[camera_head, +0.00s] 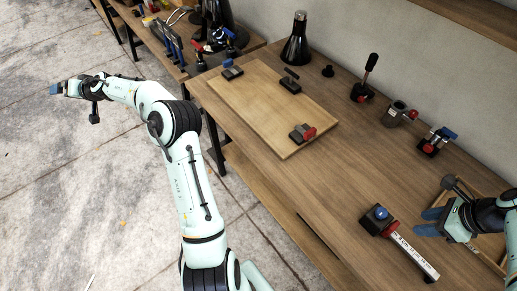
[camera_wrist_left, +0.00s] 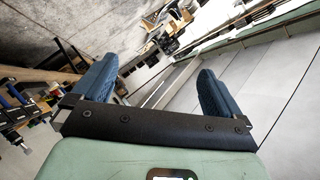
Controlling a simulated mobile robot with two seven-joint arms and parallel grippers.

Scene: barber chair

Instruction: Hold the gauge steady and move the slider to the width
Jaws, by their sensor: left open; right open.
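The gauge lies on the wooden workbench at the lower right of the head view. It has a dark block with a blue knob (camera_head: 379,214), a red slider (camera_head: 391,229) beside the block, and a pale marked scale (camera_head: 416,256) running toward the lower right. My right gripper (camera_head: 424,222) is open, with blue fingers pointing left toward the gauge; it looks empty and apart from it. My left gripper (camera_head: 60,89) is far off to the left, over the floor away from the bench. In the left wrist view the left gripper (camera_wrist_left: 158,82) is open and empty.
A wooden board (camera_head: 265,105) with several small clamp-like tools lies on the bench (camera_head: 345,180). A dark flask (camera_head: 296,40) and several tools stand along the wall. A shallow wooden tray (camera_head: 488,252) lies under my right arm. Bench between board and gauge is clear.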

